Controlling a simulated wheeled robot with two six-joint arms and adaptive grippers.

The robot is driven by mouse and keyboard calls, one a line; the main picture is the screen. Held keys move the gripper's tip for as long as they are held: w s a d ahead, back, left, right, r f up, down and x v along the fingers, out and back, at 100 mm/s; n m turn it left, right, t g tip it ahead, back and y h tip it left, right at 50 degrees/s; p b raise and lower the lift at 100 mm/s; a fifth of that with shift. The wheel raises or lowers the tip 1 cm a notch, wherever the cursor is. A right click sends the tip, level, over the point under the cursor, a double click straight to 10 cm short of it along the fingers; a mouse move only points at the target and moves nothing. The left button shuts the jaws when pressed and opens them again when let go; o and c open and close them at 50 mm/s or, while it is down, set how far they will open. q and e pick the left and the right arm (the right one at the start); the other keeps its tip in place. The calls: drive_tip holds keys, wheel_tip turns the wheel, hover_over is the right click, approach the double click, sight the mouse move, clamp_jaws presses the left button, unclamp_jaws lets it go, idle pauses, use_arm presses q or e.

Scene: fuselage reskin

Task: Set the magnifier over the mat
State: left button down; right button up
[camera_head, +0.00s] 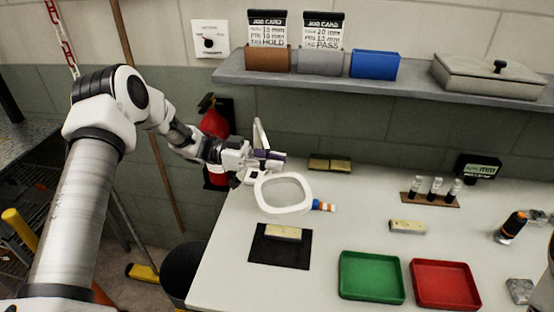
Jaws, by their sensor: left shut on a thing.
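The magnifier (283,209) has a white, rounded-square ring head and a pale folding arm at the back left of the bench. Its head hangs just behind the mat, not fully over it. The mat (262,254) is a black square near the bench's front left, with a pale block (283,233) lying on its back part. My left gripper (272,158) comes in from the left and is shut on the magnifier, by its arm behind the head. The gripper hides part of the magnifier's arm and base. My right gripper is not in view.
A green tray (345,298) and a red tray (418,301) stand right of the mat.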

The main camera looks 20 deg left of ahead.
use_arm(q)
drive_tip(key=shift+s+f, duration=0.1)
drive_tip(key=shift+f, duration=0.1)
drive_tip(key=c, duration=1)
unclamp_jaws()
drive_tip(key=shift+d+r, duration=0.1)
drive_tip(key=a, duration=0.4)
drive_tip(key=s+a, duration=0.1)
drive_tip(key=a, duration=0.3)
drive_tip(key=s+a, duration=0.1)
drive_tip(key=a, duration=0.2)
drive_tip(key=shift+s+a, duration=0.1)
drive_tip(key=shift+a, duration=0.3)
